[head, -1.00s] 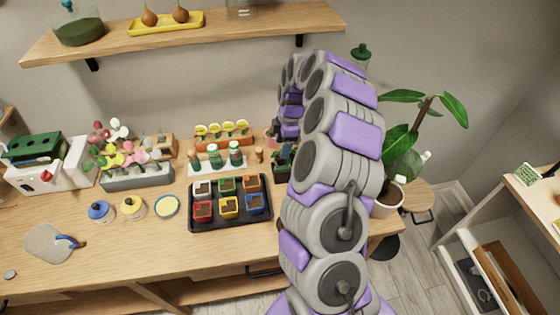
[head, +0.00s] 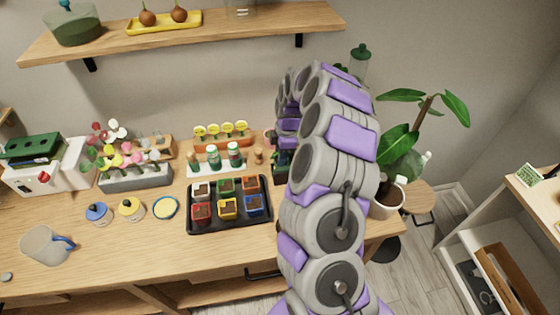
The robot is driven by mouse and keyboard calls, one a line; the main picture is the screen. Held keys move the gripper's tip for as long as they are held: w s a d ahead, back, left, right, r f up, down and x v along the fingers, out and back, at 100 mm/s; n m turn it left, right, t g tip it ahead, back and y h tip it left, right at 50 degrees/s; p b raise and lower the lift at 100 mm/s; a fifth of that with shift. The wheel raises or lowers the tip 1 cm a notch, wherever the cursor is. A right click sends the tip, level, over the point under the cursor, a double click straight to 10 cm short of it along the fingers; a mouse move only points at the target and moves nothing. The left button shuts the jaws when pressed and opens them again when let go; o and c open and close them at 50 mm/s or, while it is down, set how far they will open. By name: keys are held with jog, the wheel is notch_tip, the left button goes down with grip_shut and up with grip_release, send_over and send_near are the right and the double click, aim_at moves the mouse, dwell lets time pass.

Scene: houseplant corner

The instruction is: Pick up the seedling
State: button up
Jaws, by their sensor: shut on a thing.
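My gripper (head: 284,148) is low over the back of the bench, at the far end of my curved arm. My own arm links hide most of it, and its fingertips are hard to make out. It is shut on a seedling at a dark holder with green leaves (head: 282,165), just right of the small wooden figure. The seedling itself is mostly hidden, and I cannot tell whether it is clear of its holder.
A black tray (head: 190,228) of coloured pots sits left of my arm on the bench (head: 120,250). Bottles (head: 213,156) and an orange planter (head: 222,141) stand behind it. A large potted plant (head: 388,205) stands close on the right. A shelf (head: 220,26) hangs above.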

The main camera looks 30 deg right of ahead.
jog(key=c, duration=0.3)
jog(key=shift+r, duration=0.55)
notch_tip(320, 180, up, 3)
jog(key=shift+f+p, duration=0.15)
jog(key=shift+p, duration=0.35)
jog(key=s, duration=0.5)
jog(key=s+a+p, duration=0.1)
jog(key=s, duration=0.4)
jog(key=s+a+r, duration=0.1)
jog(key=s, duration=0.5)
jog(key=shift+a+r+p, duration=0.1)
jog(key=shift+a+p, duration=0.1)
jog(key=shift+p, duration=0.15)
